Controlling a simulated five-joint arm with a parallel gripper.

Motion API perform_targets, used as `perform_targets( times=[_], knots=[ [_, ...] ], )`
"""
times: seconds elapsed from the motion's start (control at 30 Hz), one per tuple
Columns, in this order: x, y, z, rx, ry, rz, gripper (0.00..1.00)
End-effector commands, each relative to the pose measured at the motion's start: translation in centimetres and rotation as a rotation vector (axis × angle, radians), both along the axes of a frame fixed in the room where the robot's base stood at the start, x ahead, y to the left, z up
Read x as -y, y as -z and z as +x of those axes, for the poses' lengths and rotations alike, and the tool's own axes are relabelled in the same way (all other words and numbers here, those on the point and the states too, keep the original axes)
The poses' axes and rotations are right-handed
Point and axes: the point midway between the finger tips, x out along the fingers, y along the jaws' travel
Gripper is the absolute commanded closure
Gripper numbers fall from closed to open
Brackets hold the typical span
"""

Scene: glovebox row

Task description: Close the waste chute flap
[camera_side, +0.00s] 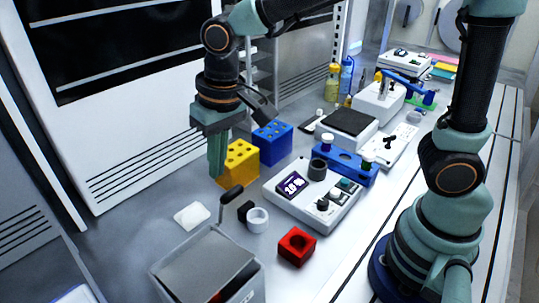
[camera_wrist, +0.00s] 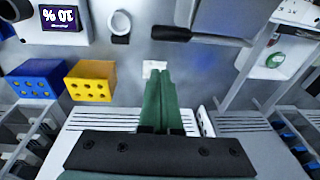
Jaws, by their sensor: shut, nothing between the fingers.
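A grey bin-like chute (camera_side: 258,284) stands at the front left in the side view. A flat grey flap (camera_side: 205,265) lies across its top at a slant, with a black handle (camera_side: 231,194) sticking up at its far edge. Something red shows inside past the flap's lower edge. In the wrist view the flap (camera_wrist: 220,22) and its black handle (camera_wrist: 172,33) are at the top. My gripper (camera_side: 216,174) points down, shut and empty, above the bench beyond the handle and apart from it. Its green fingers also show in the wrist view (camera_wrist: 158,75).
A white pad (camera_side: 191,216) lies left of the handle. A white ring (camera_side: 257,219), a red block (camera_side: 296,246) and a white scale (camera_side: 312,196) stand to the right. Yellow (camera_side: 240,161) and blue (camera_side: 272,142) blocks with holes are close beside my gripper.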

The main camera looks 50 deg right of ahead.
Motion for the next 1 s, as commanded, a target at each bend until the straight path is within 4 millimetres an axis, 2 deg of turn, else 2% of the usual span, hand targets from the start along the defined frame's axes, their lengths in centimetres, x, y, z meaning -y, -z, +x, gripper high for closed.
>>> perform_targets(
  times=[0.03, 0.07, 0.7, 0.87, 1.0],
  knots=[
    [0.0, -0.3, 0.7, 0.002, 0.002, -0.001, 1.00],
    [0.0, -0.5, 0.5, 0.002, 0.000, 0.000, 1.00],
    [0.0, -3.9, -7.7, -0.007, -0.005, 0.015, 1.00],
    [0.0, -4.3, -8.4, -0.010, -0.004, 0.016, 1.00],
    [-0.3, -5.3, -7.4, -0.031, -0.001, 0.000, 1.00]
  ],
)
